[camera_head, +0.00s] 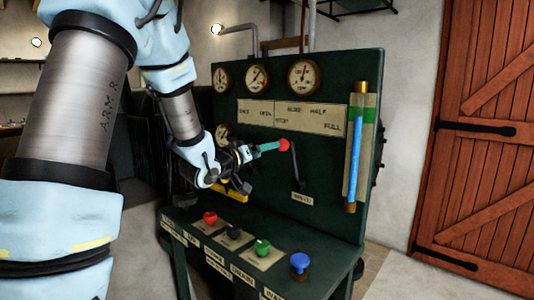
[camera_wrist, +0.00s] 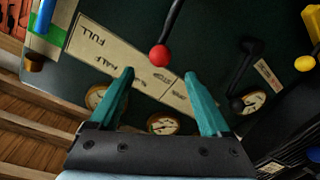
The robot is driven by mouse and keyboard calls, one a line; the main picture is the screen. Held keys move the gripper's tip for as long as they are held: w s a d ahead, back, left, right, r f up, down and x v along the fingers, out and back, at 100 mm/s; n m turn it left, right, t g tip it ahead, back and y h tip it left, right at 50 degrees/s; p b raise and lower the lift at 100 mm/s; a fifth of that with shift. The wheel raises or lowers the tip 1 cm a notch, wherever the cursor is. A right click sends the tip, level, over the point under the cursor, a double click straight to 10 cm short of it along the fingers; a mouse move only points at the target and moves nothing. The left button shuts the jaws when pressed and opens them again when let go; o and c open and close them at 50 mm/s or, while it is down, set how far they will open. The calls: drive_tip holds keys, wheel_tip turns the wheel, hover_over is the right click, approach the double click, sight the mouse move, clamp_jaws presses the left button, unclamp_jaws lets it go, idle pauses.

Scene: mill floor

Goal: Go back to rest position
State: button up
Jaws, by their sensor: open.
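My gripper (camera_head: 271,147) is in front of the dark green control panel (camera_head: 225,105), at the left side of a black lever's red knob (camera_head: 284,145). In the wrist view my teal fingers (camera_wrist: 159,74) are spread apart. The red knob (camera_wrist: 159,56) shows just beyond and between the fingertips, with no finger visibly closed on it. The lever's black rod (camera_wrist: 172,20) runs up from the knob in that view. In the head view the lever (camera_head: 295,168) stands tilted to the left at its top.
Gauges (camera_head: 303,76), a lettered plate (camera_head: 290,115) and a blue sight tube (camera_head: 353,160) are on the panel. Red (camera_head: 210,218), green (camera_head: 263,247) and blue (camera_head: 299,262) knobs stand on the ledge below. A wooden door (camera_head: 485,140) is at right.

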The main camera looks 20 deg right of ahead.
idle(0.3)
drive_tip(key=s+a+f+n+y, duration=0.1)
drive_tip(key=a+f+y, duration=0.25)
drive_tip(key=a, duration=0.35)
drive_tip(key=a+f+n+g+y, duration=0.1)
drive_tip(key=a+f+y, duration=0.25)
drive_tip(key=a, duration=0.35)
drive_tip(key=s+a+f+n+y, duration=0.1)
drive_tip(key=a+f+y, duration=0.25)
drive_tip(key=a, duration=0.35)
drive_tip(key=s+a+f+g+y, duration=0.1)
drive_tip(key=s+a+f+g, duration=0.1)
drive_tip(key=s+a, duration=0.3)
drive_tip(key=s+a+f+g+y, duration=0.2)
drive_tip(key=s+a+g, duration=0.3)
drive_tip(key=s, duration=0.6)
drive_tip(key=shift+s+a+f+n, duration=0.25)
drive_tip(key=shift+s+f+n, duration=0.1)
drive_tip(key=shift+f, duration=0.1)
drive_tip(key=shift+y, duration=0.25)
